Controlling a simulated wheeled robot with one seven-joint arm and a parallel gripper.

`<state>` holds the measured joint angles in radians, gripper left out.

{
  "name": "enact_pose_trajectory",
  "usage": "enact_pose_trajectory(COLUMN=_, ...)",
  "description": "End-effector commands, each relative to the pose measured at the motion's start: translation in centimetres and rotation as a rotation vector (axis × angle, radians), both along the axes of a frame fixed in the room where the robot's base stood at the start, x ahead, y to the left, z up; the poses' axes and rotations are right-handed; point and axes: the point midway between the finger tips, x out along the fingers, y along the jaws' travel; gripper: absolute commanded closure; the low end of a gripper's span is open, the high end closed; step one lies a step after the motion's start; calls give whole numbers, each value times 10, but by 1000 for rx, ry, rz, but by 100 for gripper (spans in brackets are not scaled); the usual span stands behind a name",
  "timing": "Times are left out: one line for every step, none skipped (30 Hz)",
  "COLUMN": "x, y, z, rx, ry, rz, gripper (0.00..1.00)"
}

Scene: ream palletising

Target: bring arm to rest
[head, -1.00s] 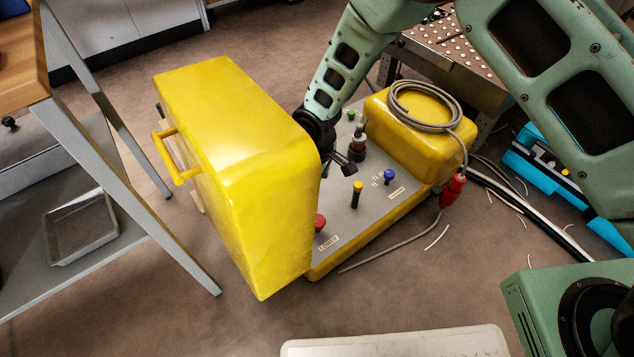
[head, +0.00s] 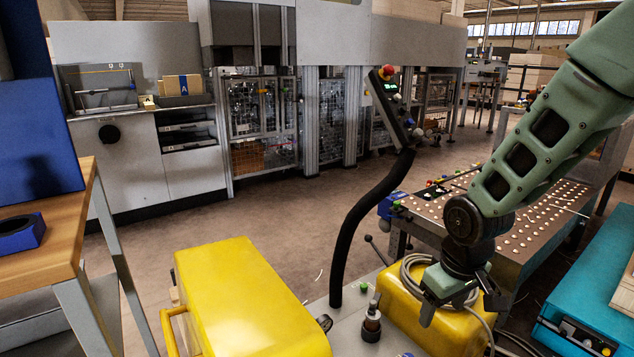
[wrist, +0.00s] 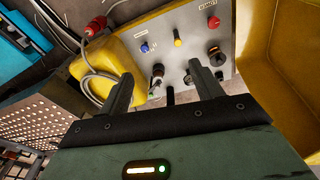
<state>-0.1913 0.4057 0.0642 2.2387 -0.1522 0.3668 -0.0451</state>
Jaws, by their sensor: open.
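My gripper (head: 462,306) is at the lower right of the head view, pointing down, with its two fingers spread apart. It appears in front of a yellow housing (head: 405,312) with a coiled grey cable (head: 420,268); I cannot tell the exact height above it. In the wrist view my gripper (wrist: 165,84) shows two dark fingers wide apart with nothing between them. Beyond them is a grey control panel (wrist: 183,62) with knobs and buttons.
A black curved stalk (head: 358,232) carrying a control box (head: 392,108) rises left of my arm. A perforated steel table (head: 520,215) stands behind the gripper, a teal machine (head: 600,270) at right. A wooden-topped bench (head: 50,255) is at left. Open floor lies towards the back.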

Motion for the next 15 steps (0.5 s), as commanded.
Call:
enact_pose_trajectory(x=-10, y=-17, z=14, rx=8, ry=-16, rz=-59, gripper=35)
enact_pose_trajectory(x=-16, y=-25, z=20, rx=12, ry=-21, rz=-88, gripper=35)
enact_pose_trajectory(x=-24, y=-34, z=27, rx=18, ry=-29, rz=-126, gripper=35)
enact_pose_trajectory(x=-29, y=-40, z=31, rx=22, ry=-33, rz=-151, gripper=35)
enact_pose_trajectory(x=-33, y=-45, z=35, rx=26, ry=-38, rz=-174, gripper=35)
enact_pose_trajectory(x=-40, y=-52, z=39, rx=30, ry=-44, rz=-203, gripper=35)
enact_pose_trajectory(x=-44, y=-56, z=43, rx=34, ry=-49, rz=-224, gripper=35)
enact_pose_trajectory(x=-49, y=-60, z=45, rx=37, ry=-52, rz=-242, gripper=35)
enact_pose_trajectory(x=-55, y=-65, z=49, rx=42, ry=-58, rz=-266, gripper=35)
enact_pose_trajectory(x=-59, y=-69, z=51, rx=45, ry=-61, rz=-285, gripper=35)
enact_pose_trajectory(x=-63, y=-73, z=54, rx=49, ry=-66, rz=-302, gripper=35)
enact_pose_trajectory(x=-69, y=-77, z=56, rx=53, ry=-71, rz=-325, gripper=35)
enact_pose_trajectory(x=-73, y=-80, z=58, rx=56, ry=-74, rz=-341, gripper=35)
enact_pose_trajectory(x=-77, y=-83, z=60, rx=60, ry=-77, rz=-358, gripper=35)
enact_pose_trajectory(x=-82, y=-87, z=63, rx=64, ry=-82, rz=-379, gripper=35)
